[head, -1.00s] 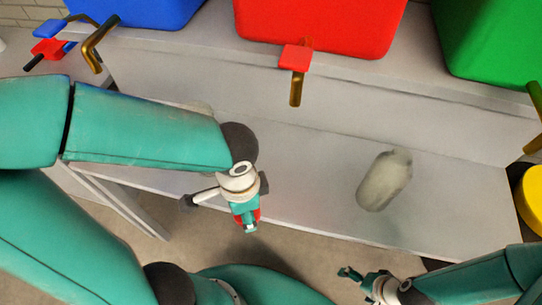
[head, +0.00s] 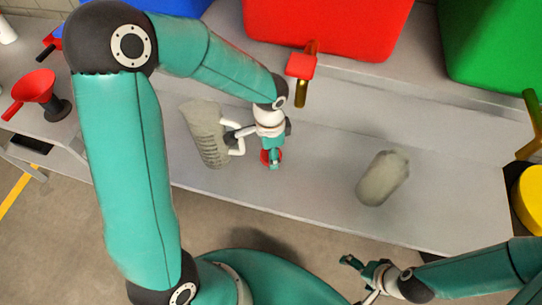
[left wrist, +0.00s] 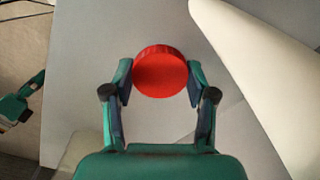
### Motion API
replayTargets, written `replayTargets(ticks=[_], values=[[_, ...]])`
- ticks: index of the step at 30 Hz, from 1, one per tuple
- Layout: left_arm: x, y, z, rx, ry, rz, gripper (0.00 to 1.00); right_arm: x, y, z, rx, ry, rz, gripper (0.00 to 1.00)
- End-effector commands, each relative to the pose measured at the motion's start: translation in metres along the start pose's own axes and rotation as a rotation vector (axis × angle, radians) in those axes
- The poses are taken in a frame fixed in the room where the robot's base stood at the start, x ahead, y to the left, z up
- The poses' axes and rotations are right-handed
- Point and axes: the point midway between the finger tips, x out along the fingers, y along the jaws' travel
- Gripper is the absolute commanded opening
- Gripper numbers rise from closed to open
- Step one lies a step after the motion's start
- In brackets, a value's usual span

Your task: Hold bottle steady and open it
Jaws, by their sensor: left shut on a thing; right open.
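My left gripper (head: 272,160) is shut on a round red cap (left wrist: 160,72), which also shows in the head view (head: 265,157). No bottle shows under the cap in the left wrist view. A grey-beige ribbed bottle (head: 207,140) is just left of my left gripper, over the grey bench; part of it is behind my wrist. A second grey-beige bottle-like thing (head: 383,178) lies on the bench to the right. My right gripper (head: 354,271) is open and empty, low in the head view, below the bench's front edge.
Red (head: 325,25), green (head: 500,50) and blue (head: 185,10) bins stand at the back. A brass tap with a red handle (head: 300,68) is close behind my left gripper. A red funnel-shaped thing (head: 38,88) is at left. The bench's (head: 325,150) middle is clear.

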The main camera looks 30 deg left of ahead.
Motion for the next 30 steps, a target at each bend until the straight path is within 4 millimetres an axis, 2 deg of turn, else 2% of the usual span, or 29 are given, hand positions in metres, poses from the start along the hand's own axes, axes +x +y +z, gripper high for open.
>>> replayTargets(ticks=[5,9,20,21,25,30], values=[[0.026,0.001,0.001,0.0,-0.004,0.004,0.15,-0.001,0.0,0.0,0.0,0.0,0.0,1.0],[0.033,-0.003,-0.001,-0.001,-0.002,0.002,0.15,-0.006,-0.002,0.0,0.0,0.0,0.0,1.0],[0.038,-0.003,-0.001,-0.002,-0.001,0.001,0.15,0.0,0.0,0.0,0.0,0.0,0.0,1.0],[0.036,-0.003,-0.001,-0.002,-0.001,0.001,0.61,-0.002,-0.001,0.0,0.0,0.0,0.0,1.0],[0.036,-0.003,-0.001,-0.002,-0.001,0.001,0.82,-0.002,-0.001,0.0,0.0,0.0,0.0,1.0],[0.036,-0.003,-0.001,-0.003,-0.001,0.001,0.82,-0.002,-0.001,0.0,0.0,0.0,0.0,1.0]])
